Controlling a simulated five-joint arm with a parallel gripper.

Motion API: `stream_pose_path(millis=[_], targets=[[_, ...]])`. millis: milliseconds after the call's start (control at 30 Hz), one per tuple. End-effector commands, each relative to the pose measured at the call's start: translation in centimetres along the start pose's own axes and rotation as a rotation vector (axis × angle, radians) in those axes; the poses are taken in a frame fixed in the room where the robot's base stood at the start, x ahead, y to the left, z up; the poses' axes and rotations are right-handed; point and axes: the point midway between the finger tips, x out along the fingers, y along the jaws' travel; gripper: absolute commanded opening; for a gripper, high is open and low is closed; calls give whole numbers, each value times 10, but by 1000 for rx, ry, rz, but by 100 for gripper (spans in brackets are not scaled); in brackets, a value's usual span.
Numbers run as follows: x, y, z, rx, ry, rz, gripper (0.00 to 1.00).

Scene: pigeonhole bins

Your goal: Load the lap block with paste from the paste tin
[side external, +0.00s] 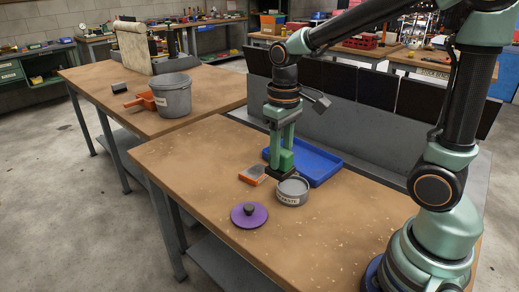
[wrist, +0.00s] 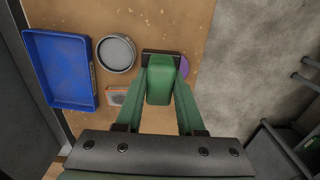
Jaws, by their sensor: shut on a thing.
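My gripper (wrist: 160,103) is shut on the lap block, a green body (wrist: 160,80) with a dark base. In the side view the lap block's green body (side external: 286,160) hangs upright between the fingers, its base at the rear left of the paste tin's rim. The paste tin (side external: 291,191) is a round grey tin with a pale label, standing open on the bench. In the wrist view the tin (wrist: 116,54) lies left of the block, with a gap between them in the picture. I cannot tell how high the base is. The base's underside is hidden.
A purple disc with a black knob (side external: 249,215) lies in front of the tin. A small orange-and-grey box (side external: 252,175) lies left of the tin. A blue tray (side external: 325,176) is behind. The front right of the bench is clear. A grey bucket (side external: 173,98) stands on another bench.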

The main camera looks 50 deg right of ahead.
Motion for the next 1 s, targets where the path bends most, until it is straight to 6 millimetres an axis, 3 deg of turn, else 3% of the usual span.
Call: stream_pose_path(millis=[167, 500, 600, 1000], targets=[[3, 6, -3, 2, 0, 0, 0], [43, 83, -26, 7, -3, -1, 0], [51, 98, -28, 5, -1, 0, 0], [81, 105, -29, 0, -2, 0, 0]])
